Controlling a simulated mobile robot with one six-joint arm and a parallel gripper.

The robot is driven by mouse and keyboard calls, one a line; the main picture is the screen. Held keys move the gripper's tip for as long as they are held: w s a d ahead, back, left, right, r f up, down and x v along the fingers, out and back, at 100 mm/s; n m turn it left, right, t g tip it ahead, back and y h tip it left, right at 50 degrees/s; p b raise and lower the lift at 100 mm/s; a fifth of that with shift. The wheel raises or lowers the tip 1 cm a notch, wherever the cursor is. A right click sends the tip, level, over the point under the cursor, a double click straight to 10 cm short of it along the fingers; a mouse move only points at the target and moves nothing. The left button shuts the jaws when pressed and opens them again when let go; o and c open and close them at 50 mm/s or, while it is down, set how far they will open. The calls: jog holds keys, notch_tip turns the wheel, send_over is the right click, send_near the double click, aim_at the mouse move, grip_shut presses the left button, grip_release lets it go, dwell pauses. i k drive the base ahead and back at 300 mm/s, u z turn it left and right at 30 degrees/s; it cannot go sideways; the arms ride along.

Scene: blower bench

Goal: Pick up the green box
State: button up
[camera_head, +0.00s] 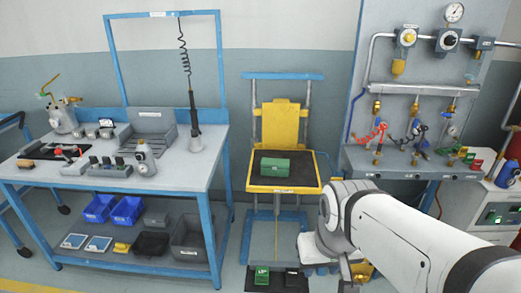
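A green box (276,168) lies on the dark mat of the yellow platform (256,188), near its middle. The platform belongs to a blue and yellow stand with an upright yellow back. My white arm comes in from the lower right. My gripper (345,279) hangs below the wrist at the bottom of the picture, lower than the box, to its right and apart from it. Its fingers are too hidden and cut off to show whether they are open.
A blue-framed workbench (196,170) with tools and a lower shelf of bins stands at left. A pipe and gauge panel (411,90) with a grey shelf stands at right. A green pedal (262,276) and a black pedal (291,278) are on the floor below the platform.

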aim_at(275, 167)
jog(key=u, duration=0.25)
jog(key=i, duration=1.8)
jog(key=z, duration=0.5)
jog(key=k, duration=0.8)
jog(key=z, duration=0.1)
jog(key=i, duration=0.85)
jog(key=u, duration=0.05)
